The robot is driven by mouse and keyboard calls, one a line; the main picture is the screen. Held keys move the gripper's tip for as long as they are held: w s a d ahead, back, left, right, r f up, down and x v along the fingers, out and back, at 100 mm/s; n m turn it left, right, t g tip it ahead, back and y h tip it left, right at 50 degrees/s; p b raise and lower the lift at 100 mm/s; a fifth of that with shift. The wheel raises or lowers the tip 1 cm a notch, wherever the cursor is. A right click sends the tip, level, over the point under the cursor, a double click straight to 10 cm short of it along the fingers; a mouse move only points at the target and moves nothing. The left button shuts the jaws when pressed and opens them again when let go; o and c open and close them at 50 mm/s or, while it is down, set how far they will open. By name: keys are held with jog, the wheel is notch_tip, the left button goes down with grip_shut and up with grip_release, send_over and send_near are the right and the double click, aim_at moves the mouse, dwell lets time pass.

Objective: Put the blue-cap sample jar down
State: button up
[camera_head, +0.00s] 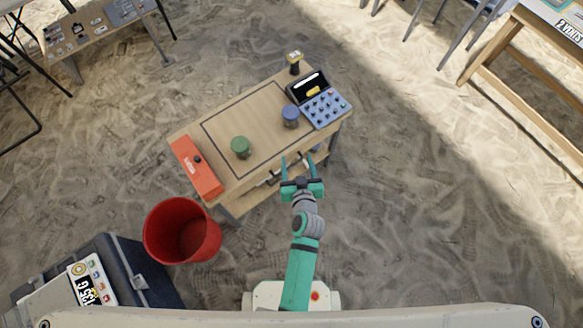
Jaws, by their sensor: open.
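The blue-cap sample jar (290,116) stands upright on the wooden table (225,117), at the right edge of the dark outlined rectangle and close beside the keypad device. A green-cap jar (241,147) stands inside the outline, to the left and nearer to me. My gripper (297,160) is open and empty. It is at the table's near right edge, below the blue-cap jar in the picture and apart from it.
A blue keypad device (325,108) sits at the table's right end, with a dark and yellow stamp-like object (294,62) behind it. An orange box (197,167) lies at the left end. A red bin (182,231) stands on the sandy floor. The outlined area is mostly clear.

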jog(key=s+r+m+h, duration=0.15)
jog(key=s+r, duration=0.25)
jog(key=s, duration=1.2)
jog(key=s+a+r+t, duration=0.2)
jog(key=s+r, duration=1)
jog(key=r, duration=0.1)
